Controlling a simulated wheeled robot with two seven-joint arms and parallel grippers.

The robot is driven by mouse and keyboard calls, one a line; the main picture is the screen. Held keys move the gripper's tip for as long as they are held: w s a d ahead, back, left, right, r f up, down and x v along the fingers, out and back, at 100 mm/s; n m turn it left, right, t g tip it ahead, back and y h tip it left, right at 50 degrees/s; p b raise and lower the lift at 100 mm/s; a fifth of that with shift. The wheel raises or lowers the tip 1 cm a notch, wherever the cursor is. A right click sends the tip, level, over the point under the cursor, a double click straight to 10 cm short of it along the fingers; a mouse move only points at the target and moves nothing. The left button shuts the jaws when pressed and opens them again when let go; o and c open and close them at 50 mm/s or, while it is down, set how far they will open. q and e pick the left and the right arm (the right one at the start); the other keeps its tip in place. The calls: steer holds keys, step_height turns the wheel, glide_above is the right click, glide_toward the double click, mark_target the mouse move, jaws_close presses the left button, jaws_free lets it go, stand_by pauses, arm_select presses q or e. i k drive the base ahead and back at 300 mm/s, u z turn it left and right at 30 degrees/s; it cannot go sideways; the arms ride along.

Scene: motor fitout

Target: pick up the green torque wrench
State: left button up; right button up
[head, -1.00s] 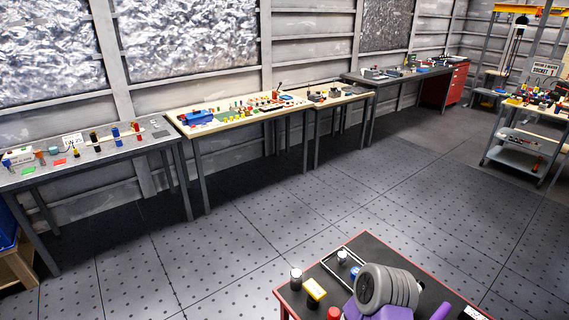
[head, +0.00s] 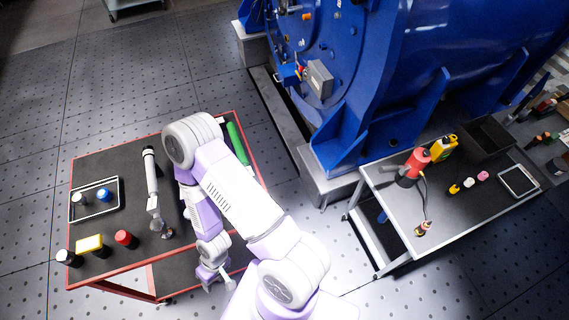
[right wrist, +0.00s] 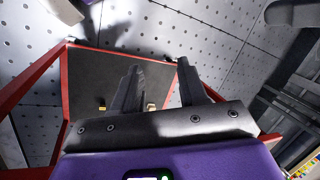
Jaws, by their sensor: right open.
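The green torque wrench (head: 237,144) shows in the head view as a long green bar near the far right edge of the red-rimmed cart (head: 106,153). My right arm hides part of it. My right gripper (head: 218,281) hangs at the cart's near side, well apart from the wrench. In the right wrist view the right gripper's two dark fingers (right wrist: 161,66) are apart with nothing between them. No green wrench shows in that view. My left gripper is not in view.
On the cart are a long grey tool (head: 152,185), a tray (head: 95,199) with small parts, a yellow block (head: 90,244) and a red-capped item (head: 126,239). A large blue motor housing (head: 420,70) stands beyond. A grey cart (head: 400,215) stands right.

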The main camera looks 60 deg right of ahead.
mark_target(241, 154)
steer(key=z, duration=1.8)
steer(key=k, duration=0.45)
steer(key=z, duration=0.85)
steer(key=i, duration=0.3)
steer(key=u, duration=0.15)
